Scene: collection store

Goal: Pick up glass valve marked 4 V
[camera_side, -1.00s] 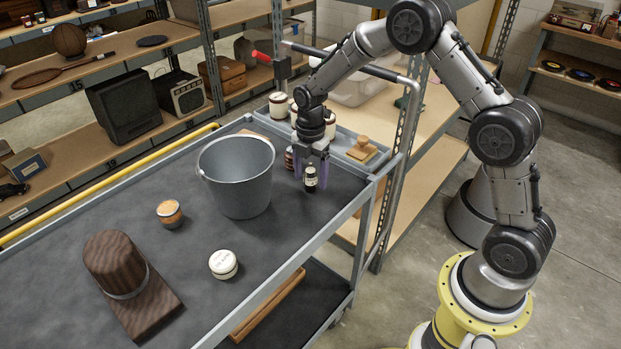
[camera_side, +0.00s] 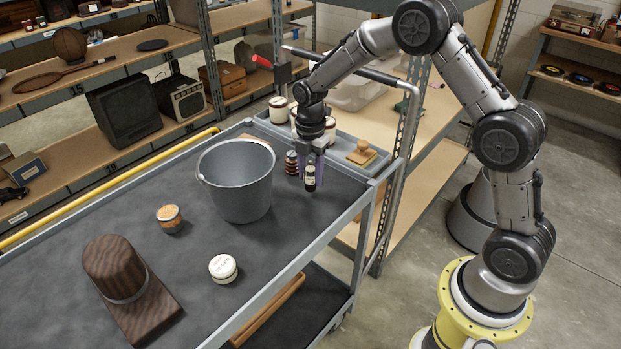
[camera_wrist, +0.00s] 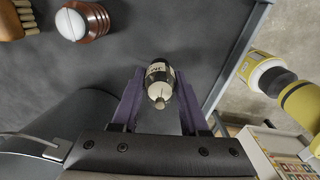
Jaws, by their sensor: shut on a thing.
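My gripper (camera_side: 311,172) is over the far right end of the cart's dark top, pointing down. It is shut on a small dark valve (camera_side: 309,180) with a pale label band. In the wrist view the valve (camera_wrist: 160,85) stands between the purple fingers of my gripper (camera_wrist: 158,100), its pale pointed tip towards the camera. Its label is only partly visible and I cannot read it for certain. I cannot tell whether its base is clear of the cart top.
A ribbed red-brown piece with a white dome (camera_wrist: 82,22) stands close by. A grey bucket (camera_side: 236,180) is just left. A tin (camera_side: 169,217), a white-lidded jar (camera_side: 223,268) and a wooden hat block (camera_side: 125,280) are further left. A tray with jars (camera_side: 279,110) and a wooden stamp (camera_side: 362,153) lies behind.

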